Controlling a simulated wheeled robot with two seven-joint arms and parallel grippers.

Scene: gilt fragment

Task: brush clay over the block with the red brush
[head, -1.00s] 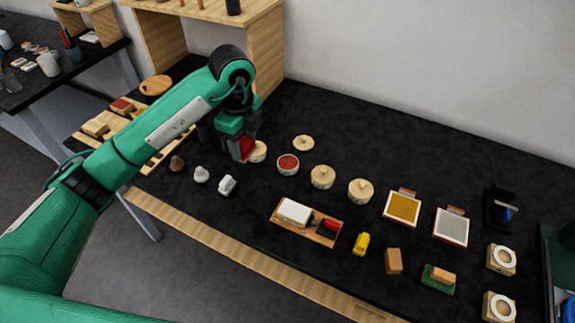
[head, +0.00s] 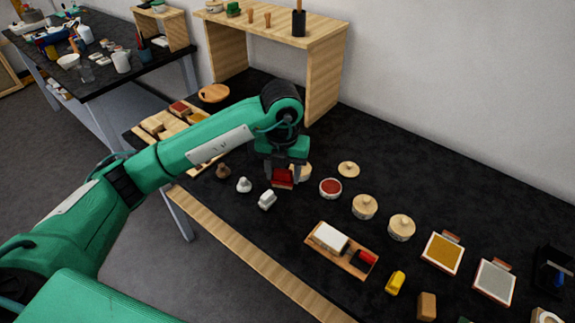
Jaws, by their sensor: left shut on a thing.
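My left gripper (head: 284,170) is shut on a red piece, probably the red brush (head: 283,179), low over the table beside a pale round pot that it partly hides. The brush's lower end is hard to make out. To its right stands an open pot of red clay (head: 330,188). A white block (head: 331,237) lies on a wooden tray (head: 318,242), nearer the front edge; a small red and black piece (head: 364,258) lies beside it on the tray. My right gripper is out of view.
A loose lid (head: 348,169) lies behind the clay pot. Two lidded pots (head: 365,206) (head: 401,227) stand to the right. Small grey and white pieces (head: 266,200) lie left of the tray. A yellow piece (head: 396,282) and framed pads (head: 443,252) are at right. A wooden shelf (head: 325,85) stands behind.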

